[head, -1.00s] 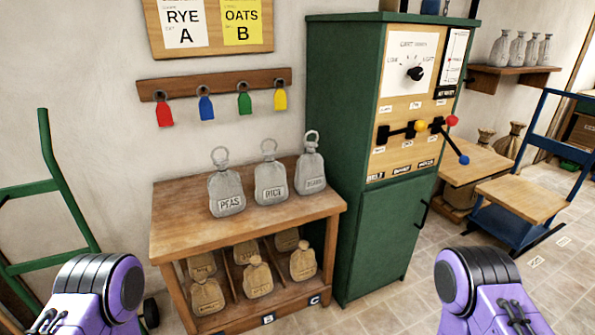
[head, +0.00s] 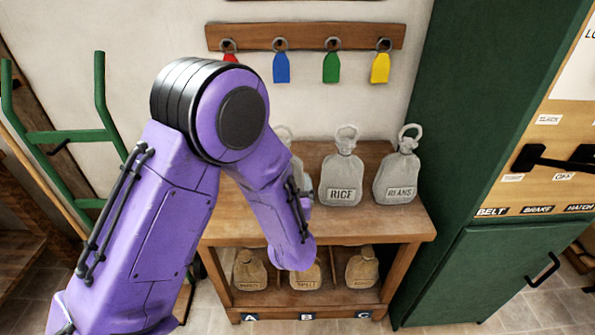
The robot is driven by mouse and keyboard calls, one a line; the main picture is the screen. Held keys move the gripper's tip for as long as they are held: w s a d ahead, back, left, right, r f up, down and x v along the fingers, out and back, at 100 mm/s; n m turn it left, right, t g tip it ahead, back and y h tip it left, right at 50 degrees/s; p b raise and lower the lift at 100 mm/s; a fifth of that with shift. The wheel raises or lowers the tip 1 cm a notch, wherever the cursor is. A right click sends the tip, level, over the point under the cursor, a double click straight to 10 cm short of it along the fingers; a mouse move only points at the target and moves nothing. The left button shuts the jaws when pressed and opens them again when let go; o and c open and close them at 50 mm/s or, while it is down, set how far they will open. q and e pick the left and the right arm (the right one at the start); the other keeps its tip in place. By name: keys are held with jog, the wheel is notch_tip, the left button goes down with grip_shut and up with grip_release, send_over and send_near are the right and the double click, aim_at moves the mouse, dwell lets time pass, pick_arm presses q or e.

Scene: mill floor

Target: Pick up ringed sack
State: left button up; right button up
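Three grey ringed sacks stand upright in a row on the wooden shelf unit's top (head: 410,222). The sack labelled RICE (head: 342,180) is in the middle and the one labelled BEANS (head: 395,178) is at the right. A third grey sack (head: 285,135) at the left is mostly hidden behind my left arm, and its label cannot be read now. My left arm bends over the left part of the shelf unit, its forearm pointing down in front of that sack. Neither gripper shows; the left one is hidden or beyond the forearm.
Brown sacks (head: 362,268) sit on the lower shelf, above labels A, B and C. Coloured tags hang from a wall rail (head: 305,36) above. A green cabinet (head: 470,180) stands close on the right. A green hand truck (head: 70,135) stands at the left.

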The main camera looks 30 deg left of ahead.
aim_at(296, 164)
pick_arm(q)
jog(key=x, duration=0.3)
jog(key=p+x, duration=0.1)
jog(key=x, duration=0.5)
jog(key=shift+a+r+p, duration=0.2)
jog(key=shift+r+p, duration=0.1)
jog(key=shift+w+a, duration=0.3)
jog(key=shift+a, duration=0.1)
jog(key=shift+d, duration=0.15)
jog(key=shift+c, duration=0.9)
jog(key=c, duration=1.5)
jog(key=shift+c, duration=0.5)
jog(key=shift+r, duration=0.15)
